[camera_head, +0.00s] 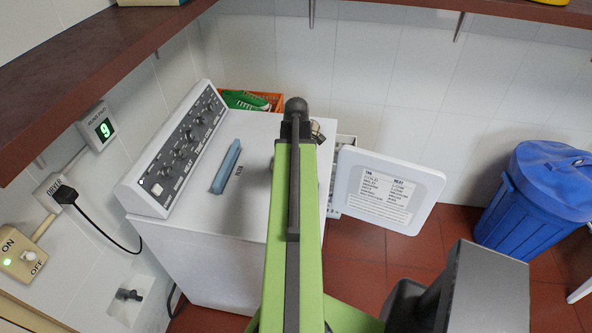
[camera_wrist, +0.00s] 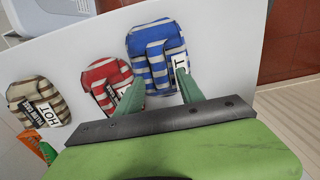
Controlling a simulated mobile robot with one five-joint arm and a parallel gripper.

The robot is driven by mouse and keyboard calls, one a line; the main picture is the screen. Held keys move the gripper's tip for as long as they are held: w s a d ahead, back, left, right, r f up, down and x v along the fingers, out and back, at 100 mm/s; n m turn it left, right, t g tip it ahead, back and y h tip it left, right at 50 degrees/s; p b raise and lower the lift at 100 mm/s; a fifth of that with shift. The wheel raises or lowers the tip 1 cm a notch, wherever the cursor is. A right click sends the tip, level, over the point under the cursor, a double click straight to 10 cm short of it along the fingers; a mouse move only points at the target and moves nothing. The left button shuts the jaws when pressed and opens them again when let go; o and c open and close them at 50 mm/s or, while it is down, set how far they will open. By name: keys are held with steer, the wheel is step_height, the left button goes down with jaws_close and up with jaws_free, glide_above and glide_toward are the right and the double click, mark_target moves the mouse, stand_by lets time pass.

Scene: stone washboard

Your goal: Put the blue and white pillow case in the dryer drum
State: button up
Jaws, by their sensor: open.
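In the wrist view, the blue and white striped pillow case (camera_wrist: 150,42) lies folded on a white surface, with a partly hidden white label at its right. My gripper (camera_wrist: 160,76) is open, with its two green fingers apart at the near end of this pillow case. The pillow case shows between and beyond the fingertips; I cannot tell whether they touch it. In the head view, the white dryer (camera_head: 215,255) stands below my arm, and its labelled door (camera_head: 420,185) is swung open to the right. The drum is hidden, and my arm hides the gripper there.
A red and white case (camera_wrist: 98,77) lies next to the left finger, and a brown and white case (camera_wrist: 28,92) farther left. A blue bar (camera_head: 227,167) lies on the dryer top. An orange crate (camera_head: 272,98) is behind. A blue bin (camera_head: 530,205) stands right.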

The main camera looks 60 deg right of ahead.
step_height(320, 180, up, 8)
steer(key=p, duration=0.6)
steer(key=shift+f, duration=0.1)
